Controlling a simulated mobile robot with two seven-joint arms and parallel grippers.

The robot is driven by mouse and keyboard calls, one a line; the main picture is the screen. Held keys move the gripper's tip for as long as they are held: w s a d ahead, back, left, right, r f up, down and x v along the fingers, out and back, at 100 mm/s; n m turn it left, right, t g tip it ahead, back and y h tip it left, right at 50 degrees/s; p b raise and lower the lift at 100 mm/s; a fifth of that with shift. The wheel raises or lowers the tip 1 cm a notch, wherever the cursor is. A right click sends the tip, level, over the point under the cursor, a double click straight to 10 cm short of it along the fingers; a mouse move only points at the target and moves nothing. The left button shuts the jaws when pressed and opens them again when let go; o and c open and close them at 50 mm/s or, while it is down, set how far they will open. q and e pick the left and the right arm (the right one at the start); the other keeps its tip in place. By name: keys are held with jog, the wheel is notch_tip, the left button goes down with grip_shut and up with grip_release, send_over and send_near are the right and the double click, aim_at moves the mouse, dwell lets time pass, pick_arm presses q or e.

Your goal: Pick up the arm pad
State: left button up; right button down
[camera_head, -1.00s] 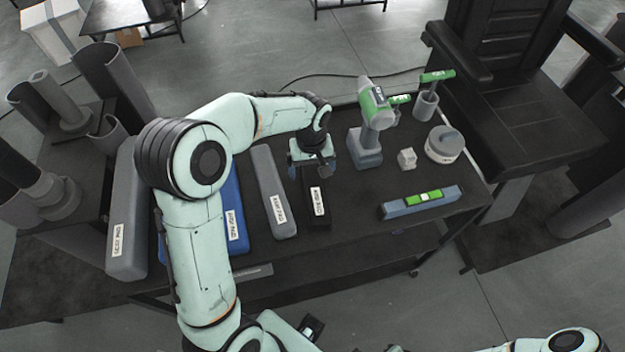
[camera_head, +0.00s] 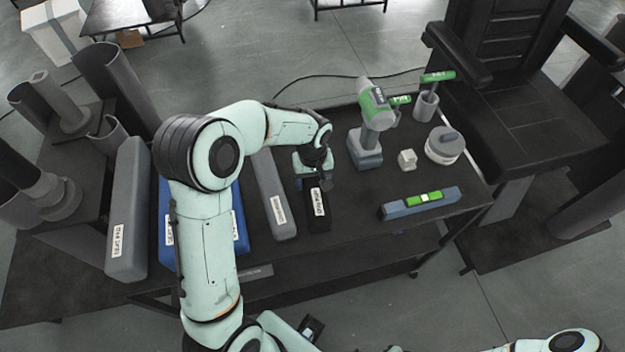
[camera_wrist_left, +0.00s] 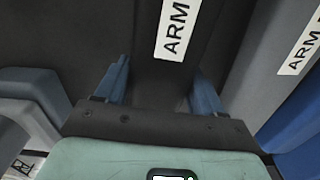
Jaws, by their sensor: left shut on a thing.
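The black arm pad (camera_head: 320,217) lies lengthwise on the dark table in the head view. Its white label reads "ARM" at the visible part in the left wrist view, where the pad (camera_wrist_left: 205,30) runs up from between the fingers. My left gripper (camera_head: 314,181) is at the pad's far end, pointing down, shut on it. In the left wrist view the blue fingers of my left gripper (camera_wrist_left: 161,88) stand one on each side of the pad. A grey pad (camera_head: 273,195), also labelled "ARM" in the wrist view, lies just left.
A green and grey drill (camera_head: 372,125), a small white block (camera_head: 407,159), a round tin (camera_head: 444,145) and a level (camera_head: 421,203) stand to the right. A dark chair (camera_head: 520,110) adjoins the table.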

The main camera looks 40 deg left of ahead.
aim_at(313, 178)
pick_arm(q)
jog(key=shift+r, duration=0.1)
